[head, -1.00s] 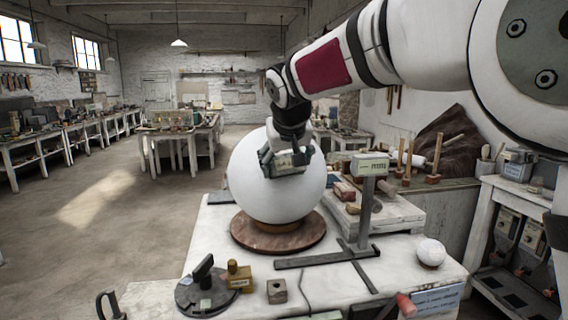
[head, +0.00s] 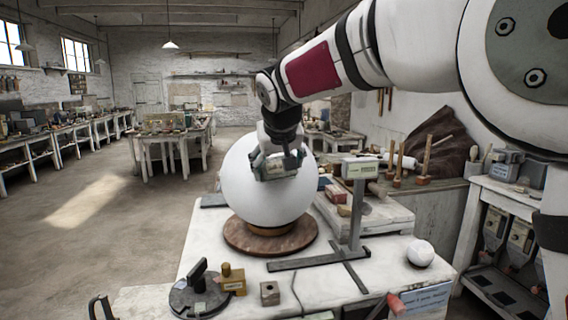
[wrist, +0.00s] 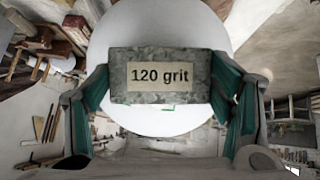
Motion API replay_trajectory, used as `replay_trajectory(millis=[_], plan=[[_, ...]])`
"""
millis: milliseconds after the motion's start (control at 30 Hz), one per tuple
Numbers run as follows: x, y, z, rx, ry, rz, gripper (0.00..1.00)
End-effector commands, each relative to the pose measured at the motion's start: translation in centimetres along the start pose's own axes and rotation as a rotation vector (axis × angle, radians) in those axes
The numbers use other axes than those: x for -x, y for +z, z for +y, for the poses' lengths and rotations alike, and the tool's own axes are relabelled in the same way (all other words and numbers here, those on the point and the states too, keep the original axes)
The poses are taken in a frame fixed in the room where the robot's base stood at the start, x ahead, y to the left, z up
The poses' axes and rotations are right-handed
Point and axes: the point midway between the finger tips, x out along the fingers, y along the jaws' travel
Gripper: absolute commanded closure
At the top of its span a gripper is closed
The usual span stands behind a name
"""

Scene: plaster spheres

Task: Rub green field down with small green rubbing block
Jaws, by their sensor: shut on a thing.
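A large white plaster sphere (head: 262,205) rests on a round brown base (head: 290,241) on the workbench. My gripper (head: 275,165) is at the upper front of the sphere, shut on a mottled grey-green block (wrist: 120,91). The block carries a label reading "120 grit" in the wrist view, with a green-lined finger on each side. The white sphere (wrist: 160,30) fills the area behind the block. Only a few tiny green marks (wrist: 167,109) show at the block's lower edge; any larger green field is hidden or cannot be made out. I cannot tell whether the block touches the sphere.
A grey height gauge (head: 356,205) stands close to the right of the sphere. A small white ball (head: 420,253) lies at the bench's right. A dark round stand (head: 200,297), a brass block (head: 233,281) and a small holed cube (head: 270,293) sit in front.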

Motion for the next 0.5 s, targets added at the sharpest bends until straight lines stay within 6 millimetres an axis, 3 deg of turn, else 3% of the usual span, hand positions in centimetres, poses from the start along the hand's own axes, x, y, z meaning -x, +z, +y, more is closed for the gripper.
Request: replay_trajectory(millis=[300,500], plan=[[0.0,-0.1,0.0,-0.001,0.001,-0.001,0.56],[0.0,-1.7,0.1,-0.001,-0.001,-0.062,0.56]])
